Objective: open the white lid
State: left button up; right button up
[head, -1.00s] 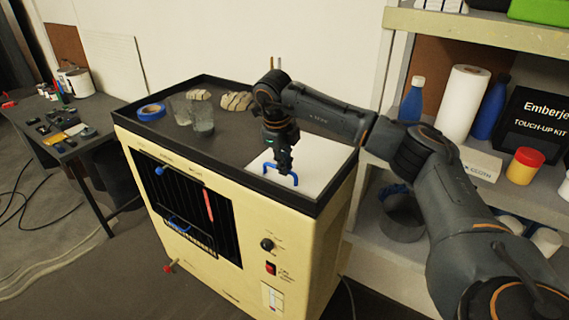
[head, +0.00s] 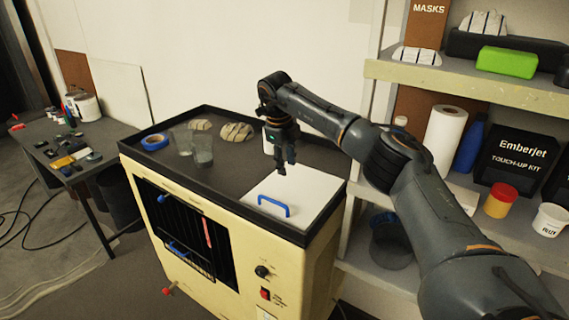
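The white lid (head: 308,190) lies flat in the front right part of the dark top of a cream cabinet. A blue handle (head: 273,206) stands near its front left edge. My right gripper (head: 282,171) points down above the lid's back left part. It is behind the handle, apart from it, and nothing shows in its fingers. The fingers appear close together, but their opening is too small to judge. My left gripper is not in view.
Two clear glasses (head: 203,151), blue tape (head: 154,142) and light stone-like pieces (head: 236,132) sit on the cabinet's raised-edge top (head: 225,172). A cluttered shelf (head: 490,88) stands at the right. A dark table (head: 95,135) with small items stands at the left.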

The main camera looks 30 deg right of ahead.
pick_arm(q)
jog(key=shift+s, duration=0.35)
pick_arm(e)
notch_tip(320, 180, up, 12)
jog(key=s+a, duration=0.1)
jog(key=a, duration=0.1)
jog(key=shift+a+f, duration=0.15)
